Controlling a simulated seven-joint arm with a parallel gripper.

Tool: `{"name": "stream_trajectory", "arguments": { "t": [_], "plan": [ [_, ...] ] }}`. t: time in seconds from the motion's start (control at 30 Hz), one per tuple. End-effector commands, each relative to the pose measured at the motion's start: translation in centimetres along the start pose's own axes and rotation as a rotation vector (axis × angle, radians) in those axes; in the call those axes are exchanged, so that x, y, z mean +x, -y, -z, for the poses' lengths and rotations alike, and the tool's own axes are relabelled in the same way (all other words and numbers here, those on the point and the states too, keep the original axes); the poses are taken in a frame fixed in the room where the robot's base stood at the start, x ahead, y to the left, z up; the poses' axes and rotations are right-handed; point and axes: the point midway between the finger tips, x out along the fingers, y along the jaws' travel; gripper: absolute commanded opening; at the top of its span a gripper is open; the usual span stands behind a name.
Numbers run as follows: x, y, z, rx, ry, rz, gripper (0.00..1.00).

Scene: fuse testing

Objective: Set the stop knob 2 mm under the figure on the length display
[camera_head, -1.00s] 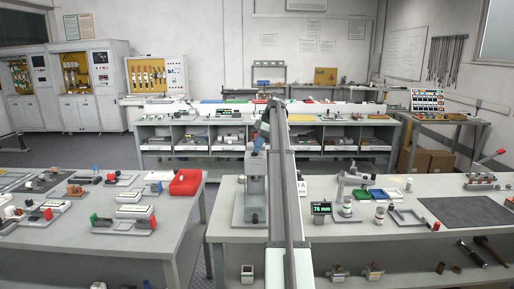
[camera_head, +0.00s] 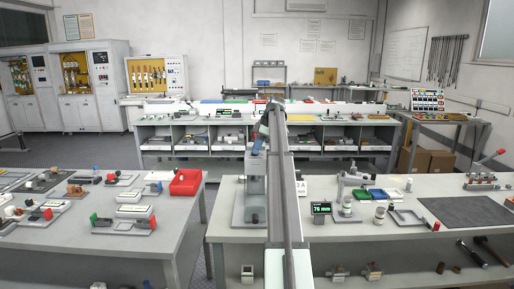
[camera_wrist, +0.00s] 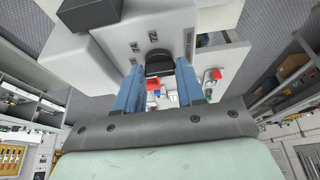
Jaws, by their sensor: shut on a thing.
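The length display (camera_head: 321,208) stands on the right-hand bench and reads 76 mm in green. A grey upright device (camera_head: 255,190) stands to its left, partly behind my arm. In the wrist view its pale body (camera_wrist: 185,25) carries small scale marks and a dark round knob (camera_wrist: 158,62). My gripper (camera_wrist: 158,90) has its two blue fingers on either side of this knob and is shut on it. In the head view the fingers show small and blue above the device. The knob's own setting cannot be read.
My arm runs down the middle of the head view. White jars (camera_head: 379,216), a green tray (camera_head: 378,194) and a grey mat (camera_head: 460,211) lie right of the display. The left bench (camera_head: 180,220) holds a red bin (camera_head: 186,182) and several fixtures.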

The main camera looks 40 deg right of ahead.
Motion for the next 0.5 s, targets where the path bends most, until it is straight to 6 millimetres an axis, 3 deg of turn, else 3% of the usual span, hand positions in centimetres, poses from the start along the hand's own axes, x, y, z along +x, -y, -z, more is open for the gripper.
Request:
{"name": "stream_trajectory", "arguments": {
  "t": [0.1,0.5],
  "plan": [
    [-0.01,0.05,-0.01,0.0,0.0,0.001,0.08],
    [0.02,0.29,-0.02,0.091,0.001,-0.036,0.08]
  ]
}}
